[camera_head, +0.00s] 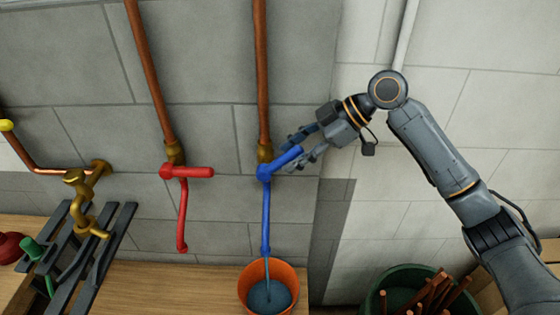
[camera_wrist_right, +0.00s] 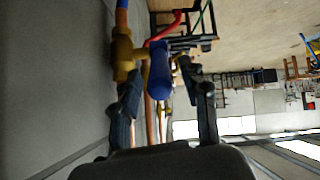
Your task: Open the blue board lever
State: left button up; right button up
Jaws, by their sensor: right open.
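The blue lever (camera_head: 284,160) sits on a brass valve (camera_head: 264,153) at the bottom of a copper pipe and points right and slightly up. A blue spout (camera_head: 266,215) hangs below it. My right gripper (camera_head: 290,145) is open at the lever's right end. In the right wrist view the blue lever (camera_wrist_right: 159,75) shows end-on between the two fingers of my right gripper (camera_wrist_right: 168,95), with the brass valve (camera_wrist_right: 122,55) behind it. Whether the fingers touch the lever is not clear. My left gripper is not in view.
A red lever (camera_head: 190,171) with a red spout hangs on the neighbouring pipe to the left. An orange bucket (camera_head: 249,297) with water in it stands below the blue spout. A brass tap (camera_head: 85,195) and a dark slatted rack are at left. A green tub (camera_head: 375,300) holds sticks at lower right.

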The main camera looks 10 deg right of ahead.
jog(key=v, duration=0.7)
jog(key=shift+s+d+r, duration=0.1)
